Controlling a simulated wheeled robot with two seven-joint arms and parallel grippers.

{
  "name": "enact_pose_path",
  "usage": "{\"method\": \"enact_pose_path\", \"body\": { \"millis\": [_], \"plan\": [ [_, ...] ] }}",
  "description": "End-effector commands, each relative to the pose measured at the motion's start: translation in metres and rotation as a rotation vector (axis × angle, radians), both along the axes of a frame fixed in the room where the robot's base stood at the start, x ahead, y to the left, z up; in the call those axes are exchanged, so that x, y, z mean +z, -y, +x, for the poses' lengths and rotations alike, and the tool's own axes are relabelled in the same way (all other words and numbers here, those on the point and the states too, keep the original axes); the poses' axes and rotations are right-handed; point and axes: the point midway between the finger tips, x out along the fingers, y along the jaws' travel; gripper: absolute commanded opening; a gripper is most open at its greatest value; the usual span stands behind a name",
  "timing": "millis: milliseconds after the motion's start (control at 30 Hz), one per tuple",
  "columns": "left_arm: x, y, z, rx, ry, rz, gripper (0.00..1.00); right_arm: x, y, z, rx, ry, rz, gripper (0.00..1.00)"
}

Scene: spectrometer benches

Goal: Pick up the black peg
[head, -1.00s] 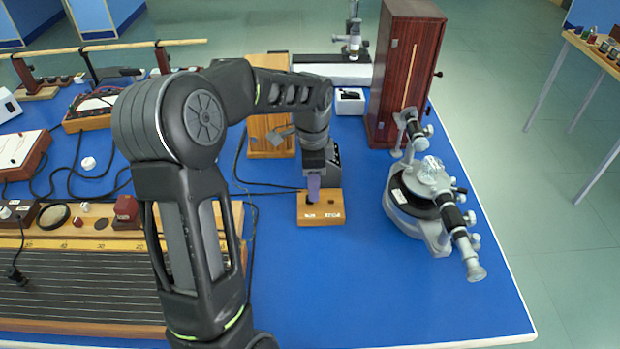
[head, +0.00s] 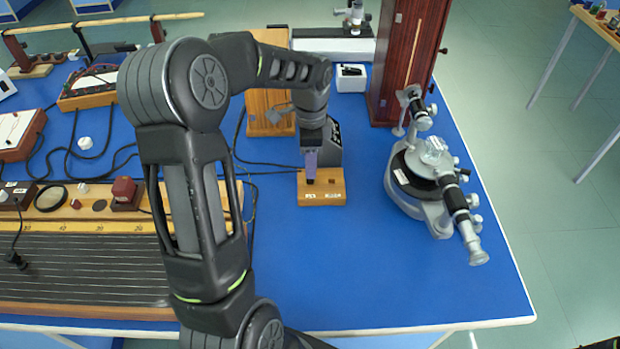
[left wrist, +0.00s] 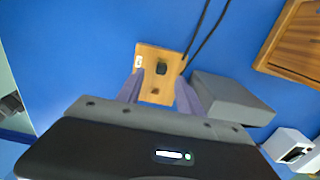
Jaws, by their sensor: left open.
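The black peg (left wrist: 160,68) stands in a small wooden block (left wrist: 147,88) in the left wrist view, which looks down on it. The block also shows in the head view (head: 325,198), on the blue table. There I cannot make out the peg clearly behind my gripper. My left gripper (head: 310,181) points down over the left part of the block. My right gripper is not in view.
A grey box (left wrist: 232,98) is close beside the block. A spectrometer (head: 428,185) stands to the right and a tall dark wooden case (head: 405,60) behind. A ruled wire board (head: 80,268) lies at left. Black cables run behind the block. The front right table is clear.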

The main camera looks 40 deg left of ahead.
Motion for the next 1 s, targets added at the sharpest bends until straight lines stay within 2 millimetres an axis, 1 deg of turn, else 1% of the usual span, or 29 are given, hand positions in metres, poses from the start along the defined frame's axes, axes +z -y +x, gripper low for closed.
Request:
{"method": "enact_pose_path", "body": {
  "millis": [167,267,367,467,500,633,1000],
  "plan": [
    [0.000,0.000,0.000,0.001,0.000,0.000,0.44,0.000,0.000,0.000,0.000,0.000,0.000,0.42],
    [-0.003,0.000,0.000,0.001,-0.002,-0.001,0.44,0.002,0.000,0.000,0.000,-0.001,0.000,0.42],
    [-0.013,-0.001,0.000,0.001,-0.004,-0.002,0.44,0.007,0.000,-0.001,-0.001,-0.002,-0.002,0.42],
    [-0.028,-0.002,0.000,0.001,-0.004,-0.002,0.44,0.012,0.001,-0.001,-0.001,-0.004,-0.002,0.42],
    [-0.035,-0.002,0.000,0.001,-0.005,-0.002,0.44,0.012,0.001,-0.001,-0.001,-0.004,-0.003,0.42],
    [-0.049,-0.002,0.001,0.001,-0.002,-0.001,0.44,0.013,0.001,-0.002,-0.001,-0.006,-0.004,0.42],
    [-0.052,-0.002,0.001,0.001,0.001,-0.001,0.44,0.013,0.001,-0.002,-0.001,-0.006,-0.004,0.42]
  ]
}}
